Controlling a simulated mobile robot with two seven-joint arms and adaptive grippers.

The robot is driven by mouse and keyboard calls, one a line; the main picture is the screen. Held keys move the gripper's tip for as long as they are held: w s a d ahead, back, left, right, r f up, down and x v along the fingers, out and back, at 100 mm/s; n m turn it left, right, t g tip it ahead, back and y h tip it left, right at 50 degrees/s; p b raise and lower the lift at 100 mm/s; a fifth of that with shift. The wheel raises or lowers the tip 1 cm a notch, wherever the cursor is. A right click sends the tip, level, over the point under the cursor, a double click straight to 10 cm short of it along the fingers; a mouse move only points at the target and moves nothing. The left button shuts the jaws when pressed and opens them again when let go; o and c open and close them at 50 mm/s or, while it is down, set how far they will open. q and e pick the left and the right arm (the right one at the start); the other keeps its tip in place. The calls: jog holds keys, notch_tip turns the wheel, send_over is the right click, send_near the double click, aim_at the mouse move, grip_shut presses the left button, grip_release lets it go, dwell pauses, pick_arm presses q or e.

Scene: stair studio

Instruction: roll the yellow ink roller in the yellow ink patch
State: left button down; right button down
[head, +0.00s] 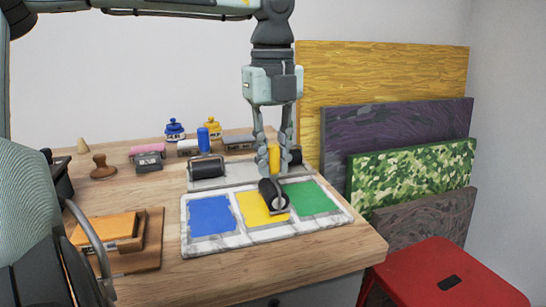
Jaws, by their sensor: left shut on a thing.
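My left gripper (273,150) is shut on the yellow handle of the yellow ink roller (269,192) and points down. The roller's dark cylinder is over the yellow ink patch (253,209), at its right side. It looks to be touching or very close to the patch; I cannot tell which. The yellow patch lies between a blue patch (211,215) and a green patch (310,197) on a white marbled slab (195,245). My right gripper is not in view.
Another dark roller (295,155) is partly hidden behind my gripper. Ink jars (175,131), stamps and a wooden block (105,230) stand left and behind. A red stool (445,275) is at right.

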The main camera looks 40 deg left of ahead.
pick_arm(q)
jog(key=shift+f, duration=0.2)
dwell(0.3)
jog(key=shift+s+a+b, duration=0.2)
jog(key=shift+s+b, duration=0.1)
jog(key=shift+s, duration=0.1)
jog(key=shift+s+a+b, duration=0.35)
jog(key=shift+s+a, duration=0.05)
jog(key=shift+s, duration=0.4)
jog(key=shift+s+a+b, duration=0.3)
jog(key=shift+s+a, duration=0.1)
jog(key=shift+s, duration=0.4)
jog(key=shift+w, duration=0.1)
